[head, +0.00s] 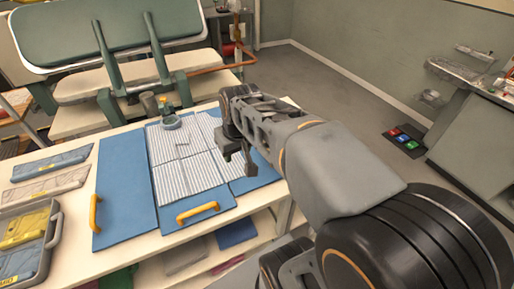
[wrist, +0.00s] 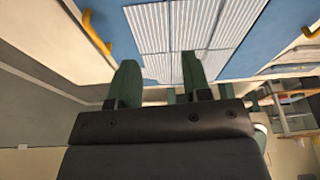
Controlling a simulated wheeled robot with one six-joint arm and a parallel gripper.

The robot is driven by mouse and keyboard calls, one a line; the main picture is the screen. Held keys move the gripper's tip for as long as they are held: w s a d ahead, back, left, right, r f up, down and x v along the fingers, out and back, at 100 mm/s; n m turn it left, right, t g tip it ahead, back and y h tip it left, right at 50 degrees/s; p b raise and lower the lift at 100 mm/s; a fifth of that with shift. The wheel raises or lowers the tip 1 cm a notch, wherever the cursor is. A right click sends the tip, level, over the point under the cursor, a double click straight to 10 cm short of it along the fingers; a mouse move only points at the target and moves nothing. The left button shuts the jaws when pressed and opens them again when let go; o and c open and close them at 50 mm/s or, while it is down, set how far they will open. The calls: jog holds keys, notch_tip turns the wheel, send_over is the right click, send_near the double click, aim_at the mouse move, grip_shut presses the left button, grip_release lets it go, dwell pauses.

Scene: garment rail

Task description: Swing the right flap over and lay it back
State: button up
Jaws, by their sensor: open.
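A blue folding board lies on the table, with its left flap (head: 125,180), a middle panel (head: 175,224) and its right flap (head: 262,178) all flat. A striped light garment (head: 188,168) lies over the middle and reaches toward the right flap. My arm hides part of the right flap, and its handle cannot be made out in the head view. My gripper (head: 237,163) is open and empty, above the garment's right side. In the wrist view its two green fingers (wrist: 157,66) stand apart with nothing between them; the garment (wrist: 180,28) shows beyond them.
Yellow handles sit on the left flap (head: 95,213) and the front (head: 198,212). In the wrist view, yellow handles show at upper left (wrist: 95,32) and upper right (wrist: 311,32).

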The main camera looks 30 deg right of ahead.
jog(key=w+d+f+g+y, duration=0.1)
jog(key=w+d+f, duration=0.1)
jog(key=w+d, duration=0.35)
jog(key=w+d+f+m+g, duration=0.1)
jog(key=w+d, duration=0.1)
jog(key=d, duration=0.7)
jog(key=w+d+f+g+y, duration=0.1)
jog(key=w+d+f, duration=0.1)
jog(key=w+d, duration=0.35)
jog(key=f, duration=0.4)
jog(key=f+p, duration=0.1)
jog(key=f, duration=0.3)
jog(key=s+f+p, duration=0.1)
jog(key=f, duration=0.3)
jog(key=shift+a+f, duration=0.25)
jog(key=shift+a, duration=0.1)
jog(key=shift+a+f, duration=0.15)
jog(key=shift+f, duration=0.55)
jog(key=shift+c, duration=0.4)
grip_shut()
